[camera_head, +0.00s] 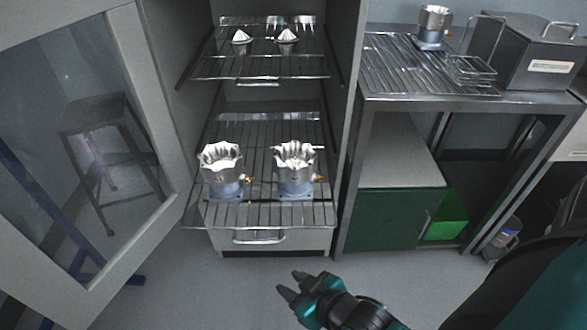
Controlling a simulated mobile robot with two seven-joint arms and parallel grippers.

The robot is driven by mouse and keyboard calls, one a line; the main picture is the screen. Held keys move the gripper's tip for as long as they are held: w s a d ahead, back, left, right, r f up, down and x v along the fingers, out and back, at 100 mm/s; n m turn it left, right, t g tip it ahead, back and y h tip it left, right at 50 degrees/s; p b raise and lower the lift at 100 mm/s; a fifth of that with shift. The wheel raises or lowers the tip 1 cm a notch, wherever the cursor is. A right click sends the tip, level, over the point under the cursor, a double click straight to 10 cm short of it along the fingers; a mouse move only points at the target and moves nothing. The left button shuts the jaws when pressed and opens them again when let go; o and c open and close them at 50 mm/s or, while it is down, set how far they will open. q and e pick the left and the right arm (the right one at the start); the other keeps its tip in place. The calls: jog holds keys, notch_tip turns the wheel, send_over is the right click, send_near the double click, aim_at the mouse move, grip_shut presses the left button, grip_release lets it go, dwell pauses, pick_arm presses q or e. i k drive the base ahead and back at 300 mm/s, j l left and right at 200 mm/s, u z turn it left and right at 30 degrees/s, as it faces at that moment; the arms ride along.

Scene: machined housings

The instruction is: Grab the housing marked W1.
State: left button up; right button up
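Two silvery machined housings with scalloped rims and bluish lower parts stand upright side by side on the lower wire rack (262,215) of the open cabinet: a left housing (222,168) and a right housing (295,170). Each has a small brass-coloured fitting on its right side. A third metal housing (434,24) stands on the bench at the upper right. No W1 marking is readable on any of them. My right gripper (288,281) is open and empty, in front of and below the lower rack, apart from the housings. My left gripper is out of view.
The cabinet's windowed door (160,95) stands open at the left. Two small white cones (241,37) (287,36) sit on the upper rack. A wire basket (470,70) and grey metal box (540,55) stand on the right bench. The floor before the cabinet is clear.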

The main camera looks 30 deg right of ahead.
aim_at(295, 163)
jog(key=i+l, duration=0.1)
jog(key=l, duration=0.5)
jog(key=i+l, duration=0.1)
jog(key=l, duration=0.45)
jog(key=i+l, duration=0.1)
jog(key=l, duration=0.5)
jog(key=l+u, duration=0.1)
jog(key=u, duration=0.3)
jog(key=l+u, duration=0.1)
jog(key=u, duration=0.7)
